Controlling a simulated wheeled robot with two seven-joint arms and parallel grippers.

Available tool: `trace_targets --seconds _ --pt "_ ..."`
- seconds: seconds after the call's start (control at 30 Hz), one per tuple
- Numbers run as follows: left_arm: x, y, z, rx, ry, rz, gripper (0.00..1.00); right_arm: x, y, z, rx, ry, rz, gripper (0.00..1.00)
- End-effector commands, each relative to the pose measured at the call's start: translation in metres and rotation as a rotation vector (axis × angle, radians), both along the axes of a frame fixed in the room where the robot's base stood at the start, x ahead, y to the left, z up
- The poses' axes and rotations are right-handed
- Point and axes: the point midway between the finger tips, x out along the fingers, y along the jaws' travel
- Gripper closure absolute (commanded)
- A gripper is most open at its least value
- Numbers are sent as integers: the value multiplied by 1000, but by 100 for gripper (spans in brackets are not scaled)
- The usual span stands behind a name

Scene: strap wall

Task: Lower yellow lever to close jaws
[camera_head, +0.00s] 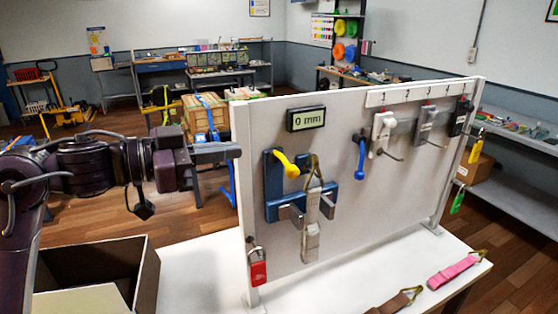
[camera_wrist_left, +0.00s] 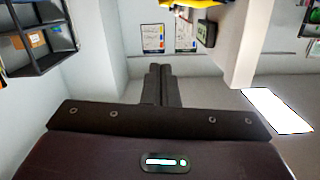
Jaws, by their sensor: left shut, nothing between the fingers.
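The yellow lever (camera_head: 286,164) sits at the top of a blue clamp (camera_head: 272,190) on the white panel, its rounded end sticking out towards the lower right. The clamp's metal jaws (camera_head: 291,215) are below it. A beige strap (camera_head: 312,232) with a metal ring hangs in front of the jaws' right part; whether the jaws touch it I cannot tell. My left gripper (camera_head: 238,150) is shut and empty, left of the lever and apart from it, by the panel's left edge. Its closed fingers also show in the left wrist view (camera_wrist_left: 161,85). My right gripper is not in view.
A display (camera_head: 306,118) reading "0 mm" is above the lever. A blue lever (camera_head: 360,158) is to the right. A red padlock (camera_head: 258,266) hangs lower left. An open box (camera_head: 145,275) stands left; pink (camera_head: 454,270) and brown straps (camera_head: 398,300) lie on the white table.

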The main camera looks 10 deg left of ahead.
Motion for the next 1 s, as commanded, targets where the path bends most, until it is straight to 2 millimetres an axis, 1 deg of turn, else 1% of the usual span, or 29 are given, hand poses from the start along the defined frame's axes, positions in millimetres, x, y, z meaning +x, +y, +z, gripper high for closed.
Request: trace_targets --seconds 0.07,0.2,0.3,0.37,0.47,0.53,0.7,0.83,1.0 --pt "6 -9 3 -5 2 -3 100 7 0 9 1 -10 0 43" --pt "20 -32 3 -5 2 -5 100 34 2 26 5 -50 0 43" --pt "33 -51 1 -5 3 -4 100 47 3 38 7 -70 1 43" --pt "40 -62 0 -4 3 -4 100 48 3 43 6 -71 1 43" --pt "51 -79 -2 -4 4 -4 100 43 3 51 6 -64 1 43" --pt "55 -79 -17 -2 8 0 100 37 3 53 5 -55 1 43" --pt "58 -80 -37 -1 4 -1 100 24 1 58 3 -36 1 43" --pt "59 -80 -45 0 0 0 100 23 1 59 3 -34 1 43" --pt "59 -80 -47 1 -1 0 100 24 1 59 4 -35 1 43"
